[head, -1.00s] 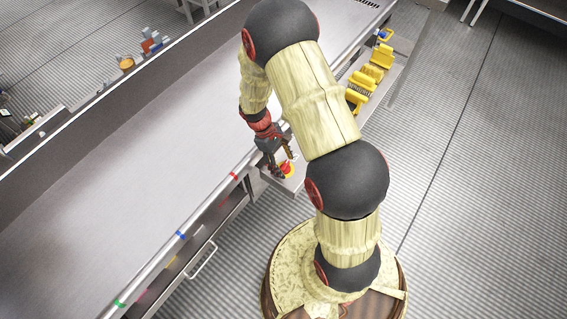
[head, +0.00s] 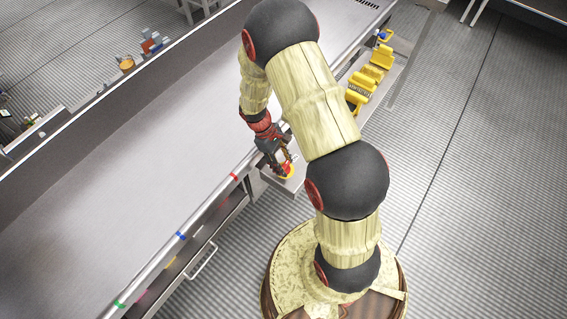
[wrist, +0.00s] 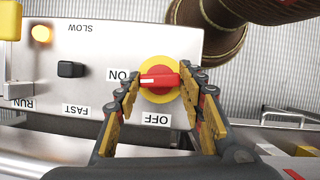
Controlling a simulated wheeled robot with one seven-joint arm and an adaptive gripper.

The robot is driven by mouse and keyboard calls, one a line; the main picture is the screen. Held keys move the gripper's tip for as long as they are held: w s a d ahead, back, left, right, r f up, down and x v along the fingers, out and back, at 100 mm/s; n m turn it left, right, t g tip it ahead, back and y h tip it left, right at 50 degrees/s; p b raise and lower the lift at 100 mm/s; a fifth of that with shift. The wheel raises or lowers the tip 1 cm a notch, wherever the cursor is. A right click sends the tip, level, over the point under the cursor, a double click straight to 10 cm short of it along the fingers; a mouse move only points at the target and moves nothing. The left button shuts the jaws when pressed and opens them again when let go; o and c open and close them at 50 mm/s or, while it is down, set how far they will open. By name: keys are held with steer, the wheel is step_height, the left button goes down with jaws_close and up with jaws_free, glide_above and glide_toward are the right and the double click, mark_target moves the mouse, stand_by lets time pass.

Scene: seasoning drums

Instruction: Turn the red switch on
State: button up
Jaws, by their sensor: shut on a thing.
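The red switch (wrist: 165,80) sits on a round yellow plate (wrist: 158,62) on a grey panel. Its red handle lies level in the wrist view, with its white mark at the left end, toward the ON label (wrist: 123,75). The OFF label (wrist: 157,119) is below the switch. My gripper (wrist: 160,84) has one finger at each end of the handle and is shut on it. In the head view my gripper (head: 278,165) is down at the panel, beside the long metal table, and partly hides the switch.
The panel also carries a black knob (wrist: 70,69) between the SLOW and FAST labels and a lit amber lamp (wrist: 41,34). Yellow parts (head: 368,80) stand along the table's right side. The long metal table (head: 130,190) is bare.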

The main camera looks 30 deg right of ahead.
steer(key=shift+d+r+m+y+p, duration=0.1)
steer(key=shift+m+y+p, duration=0.4)
steer(key=shift+m, duration=0.4)
steer(key=o, duration=1.2)
steer(key=v, duration=1.2)
steer(key=shift+w, duration=0.2)
